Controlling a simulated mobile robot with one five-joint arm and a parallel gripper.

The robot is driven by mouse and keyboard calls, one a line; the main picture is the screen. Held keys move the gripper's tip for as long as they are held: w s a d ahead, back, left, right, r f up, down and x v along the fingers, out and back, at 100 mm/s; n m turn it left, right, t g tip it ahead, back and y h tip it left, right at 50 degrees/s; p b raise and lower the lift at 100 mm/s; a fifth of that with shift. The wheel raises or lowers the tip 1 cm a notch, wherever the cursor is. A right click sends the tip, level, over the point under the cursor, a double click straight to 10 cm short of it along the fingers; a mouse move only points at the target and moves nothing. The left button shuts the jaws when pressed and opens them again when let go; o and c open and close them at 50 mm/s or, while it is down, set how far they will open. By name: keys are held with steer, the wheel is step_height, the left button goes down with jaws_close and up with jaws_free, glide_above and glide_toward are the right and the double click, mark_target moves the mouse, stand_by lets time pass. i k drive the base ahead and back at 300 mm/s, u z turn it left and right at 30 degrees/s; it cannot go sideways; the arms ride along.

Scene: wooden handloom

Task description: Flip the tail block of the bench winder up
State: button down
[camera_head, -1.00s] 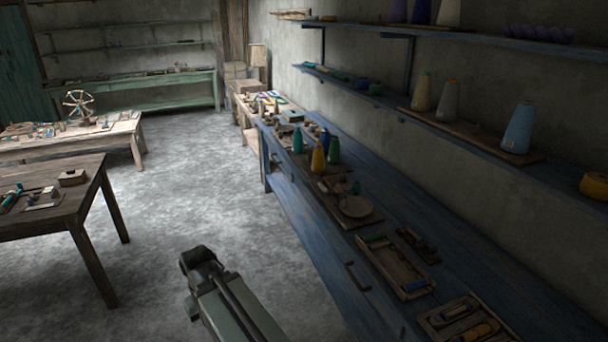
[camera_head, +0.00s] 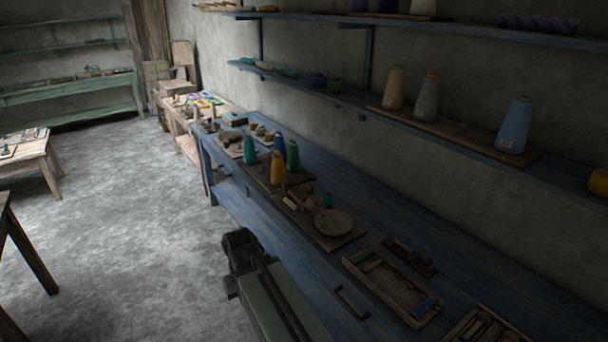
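On the blue bench (camera_head: 262,212) to the right, a wooden device with a round disc (camera_head: 333,222) on a base board (camera_head: 343,241) looks like the bench winder. Small wooden parts (camera_head: 298,201) are at its left end. I cannot make out which part is the tail block or whether it lies down or stands up. A link of my arm (camera_head: 275,300) shows at the bottom, in front of the bench and apart from the winder. My gripper's fingers do not show.
Teal, yellow, blue and green cones (camera_head: 278,167) stand just behind the winder. A wooden tray (camera_head: 392,288) lies nearer, with a dark handle (camera_head: 351,303) beside it. A blue shelf (camera_head: 460,143) with thread cones hangs above. The grey floor (camera_head: 130,240) left of the bench is clear.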

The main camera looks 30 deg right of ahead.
mark_target(286, 185)
steer(key=z, duration=0.1)
steer(key=i, duration=0.85)
steer(key=u, duration=0.5)
steer(key=i, duration=0.75)
steer(key=u, duration=1)
steer(key=i, duration=0.55)
steer(key=z, duration=0.2)
steer(key=k, duration=0.55)
steer(key=u, duration=0.05)
